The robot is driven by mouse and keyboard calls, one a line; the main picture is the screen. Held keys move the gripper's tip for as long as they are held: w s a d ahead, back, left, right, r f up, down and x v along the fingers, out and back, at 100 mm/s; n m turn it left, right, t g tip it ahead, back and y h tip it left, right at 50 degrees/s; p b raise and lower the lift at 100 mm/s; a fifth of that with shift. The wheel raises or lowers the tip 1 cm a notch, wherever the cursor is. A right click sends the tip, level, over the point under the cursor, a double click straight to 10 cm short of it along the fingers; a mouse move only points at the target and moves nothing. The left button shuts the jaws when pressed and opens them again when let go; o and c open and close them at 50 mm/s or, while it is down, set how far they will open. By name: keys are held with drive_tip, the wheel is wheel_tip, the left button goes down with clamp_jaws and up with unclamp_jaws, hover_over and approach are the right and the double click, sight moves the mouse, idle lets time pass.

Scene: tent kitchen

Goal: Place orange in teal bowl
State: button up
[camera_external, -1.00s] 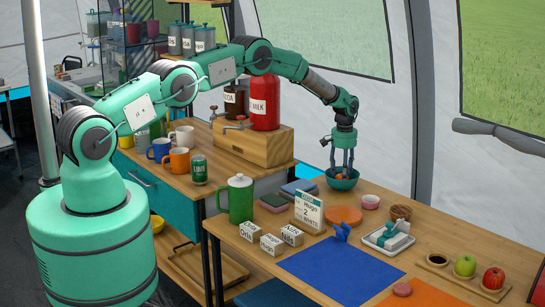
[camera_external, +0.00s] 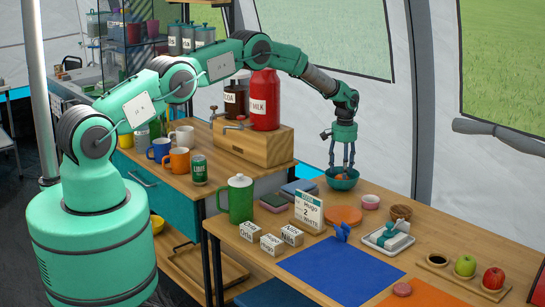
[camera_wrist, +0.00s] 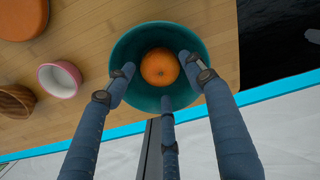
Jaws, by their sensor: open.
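The orange (camera_wrist: 160,67) lies inside the teal bowl (camera_wrist: 133,93), resting low in it. In the external view the bowl (camera_external: 343,185) stands upright at the back edge of the wooden table, and only a bit of the orange (camera_external: 341,177) shows above its rim. My gripper (camera_external: 342,167) points down directly above the bowl. In the wrist view its dark blue fingers (camera_wrist: 159,76) are spread around the orange, with gaps between them and the fruit. It is open and empty.
An orange round mat (camera_external: 344,215), a pink-rimmed cup (camera_wrist: 60,80) and a wooden bowl (camera_wrist: 17,100) stand near the teal bowl. A calendar sign (camera_external: 308,211) and a green pitcher (camera_external: 240,198) stand to the left. The bowl is close to the table's far edge.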

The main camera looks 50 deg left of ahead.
wheel_tip(320, 180, up, 10)
drive_tip(key=shift+f+p, duration=0.25)
drive_tip(key=shift+p, duration=0.15)
idle(0.7)
